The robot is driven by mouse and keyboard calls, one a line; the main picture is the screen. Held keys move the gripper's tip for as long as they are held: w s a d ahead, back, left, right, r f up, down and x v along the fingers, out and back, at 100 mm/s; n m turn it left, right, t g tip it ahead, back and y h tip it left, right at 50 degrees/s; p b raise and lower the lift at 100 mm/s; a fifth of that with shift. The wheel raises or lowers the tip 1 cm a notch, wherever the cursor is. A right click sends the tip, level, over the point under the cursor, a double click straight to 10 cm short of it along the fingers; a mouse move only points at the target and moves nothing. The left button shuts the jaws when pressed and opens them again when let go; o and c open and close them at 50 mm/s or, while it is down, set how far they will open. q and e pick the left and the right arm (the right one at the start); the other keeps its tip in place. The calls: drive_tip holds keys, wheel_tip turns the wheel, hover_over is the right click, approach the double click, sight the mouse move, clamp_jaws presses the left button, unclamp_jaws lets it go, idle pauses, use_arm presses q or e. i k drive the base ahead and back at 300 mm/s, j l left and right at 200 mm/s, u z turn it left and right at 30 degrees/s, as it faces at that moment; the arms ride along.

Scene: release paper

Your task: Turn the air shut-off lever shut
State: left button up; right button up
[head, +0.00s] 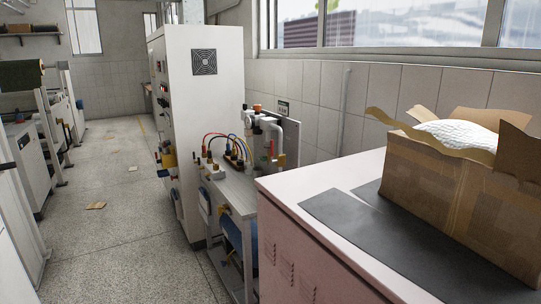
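A small bench (234,190) carries pneumatic fittings with red, black and blue hoses (240,146) in the middle of the head view. Behind them, white pipework (273,128) is fixed to a grey panel (291,140). A small red part (271,148) stands upright by the pipe and may be the air shut-off lever; it is too small to tell. An orange cap (257,107) sits on top of the pipework. Neither of my grippers is in view.
A pink-white cabinet (318,260) at the right bears a dark mat (340,217) and an open cardboard box (455,195). The floor aisle (125,230) on the left is mostly clear, with scraps (96,206).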

sight(272, 161)
drive_tip(key=i+j+z, duration=0.15)
drive_tip(key=z, duration=0.5)
drive_tip(key=i+j+z, duration=0.15)
drive_tip(key=j, duration=0.2)
drive_tip(key=i+j+z, duration=0.15)
drive_tip(key=j, duration=0.2)
drive_tip(key=i+j+z, duration=0.1)
drive_tip(key=j, duration=0.3)
drive_tip(key=i+j+z, duration=0.15)
drive_tip(key=j, duration=0.25)
drive_tip(key=j+z, duration=0.15)
drive_tip(key=j, duration=0.2)
drive_tip(key=i, duration=0.05)
